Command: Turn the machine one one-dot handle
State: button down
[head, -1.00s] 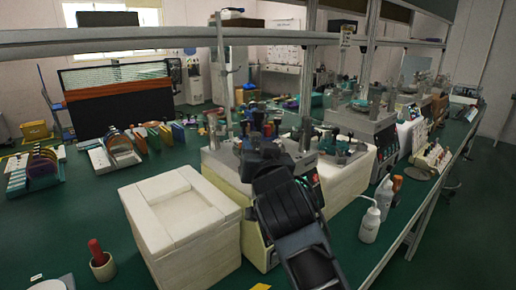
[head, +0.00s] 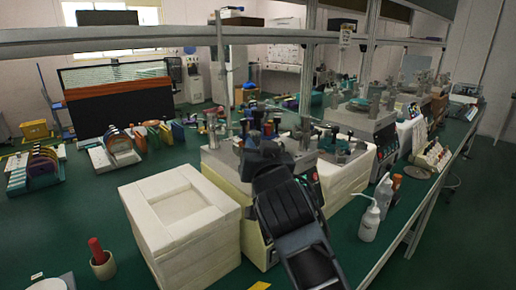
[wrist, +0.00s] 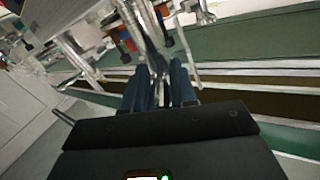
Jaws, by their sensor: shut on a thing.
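The nearest lapping machine (head: 228,168) stands on the green bench, a pale body with a grey top and several upright metal parts. My gripper (head: 256,138) reaches over its top from the front. In the wrist view, my gripper's two dark blue fingers (wrist: 162,80) are close together, shut on a slim metal handle (wrist: 158,64) of the machine. Most of the handle is hidden by the fingers, and my gripper and arm cover it in the head view. I cannot make out a dot mark on it.
A white block-like box (head: 180,215) stands left of the machine. A white squeeze bottle (head: 370,222) stands at right near the bench edge. More machines (head: 360,120) line the bench behind. A shelf rail (head: 150,42) crosses above.

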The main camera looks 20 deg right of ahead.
jog(key=shift+w+a+b, duration=0.1)
jog(key=shift+b, duration=0.2)
jog(key=h+b, duration=0.1)
jog(key=m+h+b, duration=0.1)
jog(key=shift+w+a+f+m+g+b, duration=0.1)
jog(key=shift+a+m+g+b, duration=0.2)
jog(key=shift+b, duration=0.1)
jog(key=m+h+b, duration=0.1)
jog(key=b, duration=0.1)
jog(key=m+g+h+b, duration=0.1)
jog(key=h+b, duration=0.1)
jog(key=a+m+g+h+b, duration=0.1)
jog(key=b, duration=0.1)
jog(key=shift+w+f+h, duration=0.15)
jog(key=shift+w+h, duration=0.15)
jog(key=shift+h, duration=0.1)
jog(key=shift+w+a+r+m+g+h+b, duration=0.1)
jog(key=shift+w+m+g+h+b, duration=0.2)
jog(key=shift+m+g+h+b, duration=1.1)
jog(key=shift+w+a+r+m+g+h+b, duration=0.15)
jog(key=shift+w+m+g+h+b, duration=0.15)
jog(key=shift+m+g+h+b, duration=1.1)
jog(key=shift+w+a+r+m+g+h+b, duration=0.1)
jog(key=shift+w+m+g+h+b, duration=0.3)
jog(key=shift+m+g+b, duration=1.1)
jog(key=shift+n+g+p, duration=0.3)
jog(key=shift+n+g, duration=0.2)
jog(key=shift+g, duration=0.1)
